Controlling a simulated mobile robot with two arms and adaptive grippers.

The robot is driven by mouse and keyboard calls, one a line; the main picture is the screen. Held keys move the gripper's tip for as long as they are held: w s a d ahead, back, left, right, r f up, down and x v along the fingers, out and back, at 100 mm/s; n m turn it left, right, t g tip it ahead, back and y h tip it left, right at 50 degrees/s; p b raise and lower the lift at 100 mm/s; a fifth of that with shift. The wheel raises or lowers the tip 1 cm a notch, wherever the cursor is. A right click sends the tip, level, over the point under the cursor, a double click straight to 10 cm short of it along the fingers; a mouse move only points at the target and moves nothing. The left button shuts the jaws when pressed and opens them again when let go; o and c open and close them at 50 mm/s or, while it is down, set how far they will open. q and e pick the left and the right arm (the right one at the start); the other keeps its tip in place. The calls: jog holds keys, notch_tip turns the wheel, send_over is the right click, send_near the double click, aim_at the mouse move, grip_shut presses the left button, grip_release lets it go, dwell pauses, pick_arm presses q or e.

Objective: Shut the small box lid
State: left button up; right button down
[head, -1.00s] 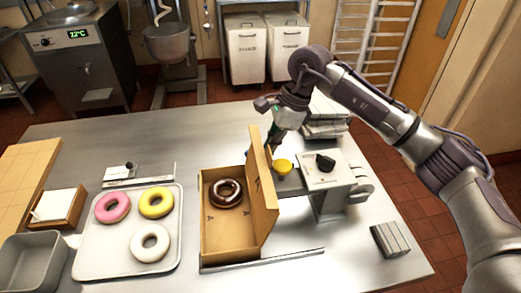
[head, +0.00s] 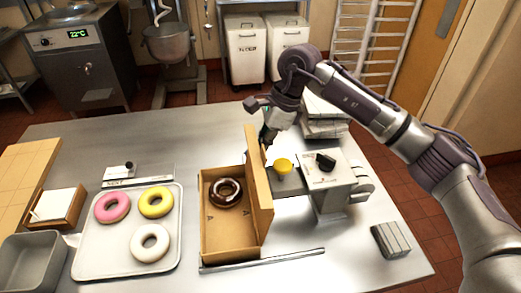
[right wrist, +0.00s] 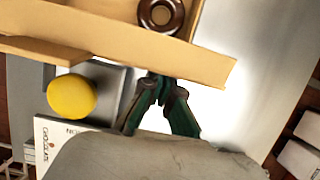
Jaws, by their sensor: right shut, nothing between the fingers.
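The small box (head: 228,243) is an open cardboard tray on the table, with a chocolate donut (head: 222,202) inside. Its lid (head: 259,190) stands up roughly vertical along the right side. In the right wrist view the lid (right wrist: 110,50) crosses the upper part, with the donut (right wrist: 160,14) beyond it. My right gripper (head: 266,145) is shut and empty, on the lid's outer right side near its far end. In the right wrist view the fingertips (right wrist: 159,80) are at the lid's face, touching or very close. My left gripper is not in view.
A white tray (head: 88,262) with pink, yellow and white donuts is to the left.

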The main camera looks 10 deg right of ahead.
jog(key=a+b, duration=0.1)
jog(key=a, duration=0.6)
jog(key=shift+a, duration=0.15)
dwell(0.7)
dwell(0.6)
notch_tip(320, 180, up, 6)
jog(key=p, duration=0.2)
dwell(0.5)
dwell(0.4)
